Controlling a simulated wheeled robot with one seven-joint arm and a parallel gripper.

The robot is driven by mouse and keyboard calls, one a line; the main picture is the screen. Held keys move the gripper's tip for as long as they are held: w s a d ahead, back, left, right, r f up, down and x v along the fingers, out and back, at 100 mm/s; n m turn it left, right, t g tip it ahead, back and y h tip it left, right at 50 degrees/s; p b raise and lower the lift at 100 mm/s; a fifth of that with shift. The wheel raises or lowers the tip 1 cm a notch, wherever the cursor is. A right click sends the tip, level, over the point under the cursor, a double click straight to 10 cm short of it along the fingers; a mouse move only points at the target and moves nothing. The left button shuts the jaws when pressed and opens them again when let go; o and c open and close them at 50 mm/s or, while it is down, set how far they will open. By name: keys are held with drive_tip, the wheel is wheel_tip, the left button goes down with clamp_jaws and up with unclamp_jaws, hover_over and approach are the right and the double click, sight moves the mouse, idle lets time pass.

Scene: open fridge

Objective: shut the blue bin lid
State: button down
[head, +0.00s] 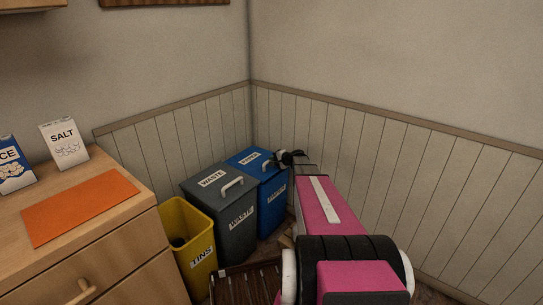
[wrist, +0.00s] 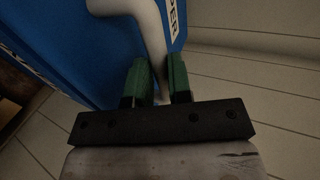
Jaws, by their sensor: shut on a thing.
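The blue bin (head: 272,200) stands in the corner to the right of the grey bin. Its blue lid (head: 244,158) lies over the top and looks down or nearly down; any small gap is hard to see. My gripper (head: 290,158) is at the lid's right side. In the wrist view, its green fingertips (wrist: 160,78) are shut on the white lid handle (wrist: 148,25), one on each side. The blue lid surface (wrist: 70,45) fills the upper left of that view. My arm hides the right side of the bin in the head view.
The grey waste bin (head: 232,225) with a shut lid stands left of the blue one. An open yellow tins bin (head: 197,262) stands nearer. A wooden cabinet (head: 125,245) is at left, with a salt box (head: 64,143) on top. Panelled walls (head: 400,165) close in the corner.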

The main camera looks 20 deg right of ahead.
drive_tip(key=shift+s+d+f, duration=0.1)
drive_tip(key=shift+s+f, duration=0.05)
drive_tip(key=shift+f, duration=0.75)
drive_tip(key=shift+r, duration=0.1)
drive_tip(key=c, duration=1.1)
unclamp_jaws()
drive_tip(key=shift+o, duration=0.2)
drive_tip(key=v, duration=1)
drive_tip(key=shift+s+d+r, duration=0.2)
drive_tip(key=shift+s, duration=0.1)
